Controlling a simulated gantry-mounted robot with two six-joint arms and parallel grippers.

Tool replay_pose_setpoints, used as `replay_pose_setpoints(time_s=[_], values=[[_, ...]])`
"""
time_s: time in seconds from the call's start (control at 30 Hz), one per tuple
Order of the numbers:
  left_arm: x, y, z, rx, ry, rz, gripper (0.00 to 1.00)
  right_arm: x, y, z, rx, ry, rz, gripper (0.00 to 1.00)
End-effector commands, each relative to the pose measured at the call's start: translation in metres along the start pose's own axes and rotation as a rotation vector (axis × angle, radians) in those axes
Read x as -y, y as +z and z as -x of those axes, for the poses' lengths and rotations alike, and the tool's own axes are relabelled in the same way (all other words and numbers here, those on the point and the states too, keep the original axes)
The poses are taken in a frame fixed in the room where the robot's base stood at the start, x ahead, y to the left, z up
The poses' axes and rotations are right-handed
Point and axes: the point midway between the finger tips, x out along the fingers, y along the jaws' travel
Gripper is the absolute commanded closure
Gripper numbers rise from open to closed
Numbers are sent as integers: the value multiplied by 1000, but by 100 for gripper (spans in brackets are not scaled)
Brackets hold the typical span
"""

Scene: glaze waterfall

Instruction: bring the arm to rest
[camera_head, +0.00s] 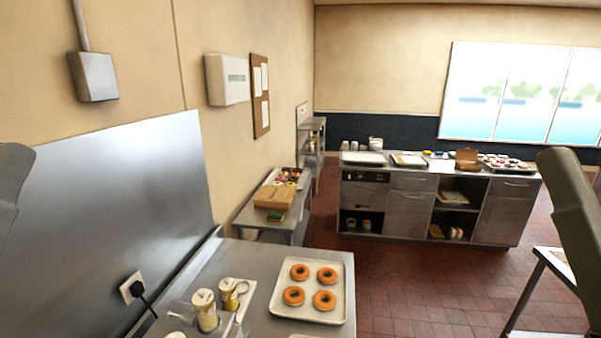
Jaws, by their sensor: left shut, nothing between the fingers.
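Part of my left arm (12,185) shows at the left edge, a dark grey rounded link. Part of my right arm (575,215) shows at the right edge. No fingers of either gripper can be made out. On the steel counter (262,262) below, a pale tray (335,262) holds several brown ring doughnuts. Neither visible arm part touches the tray or the doughnuts.
Yellow canisters with white lids (205,310) stand left of the tray, by a wall plug (131,288). A side bench (258,214) bears a cardboard box (275,197). A far steel counter (408,208) stands across the red tiled floor (425,285), which has free room.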

Motion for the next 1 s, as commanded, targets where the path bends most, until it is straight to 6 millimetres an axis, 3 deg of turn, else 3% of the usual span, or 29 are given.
replay_pose_setpoints(time_s=[0.03,0.2,0.3,0.43,1.0], values=[[0,-35,-37,-4,1,-2,100,0,-37,-37,-9,0,0,50],[0,-76,-83,0,1,-3,100,0,-81,-82,-10,0,0,50],[0,-92,-101,1,1,-4,100,0,-97,-100,-9,0,0,50],[0,-97,-107,2,2,-4,100,0,-103,-107,-9,0,0,50],[0,-95,-104,2,2,-5,100,0,-100,-104,-8,0,0,50]])
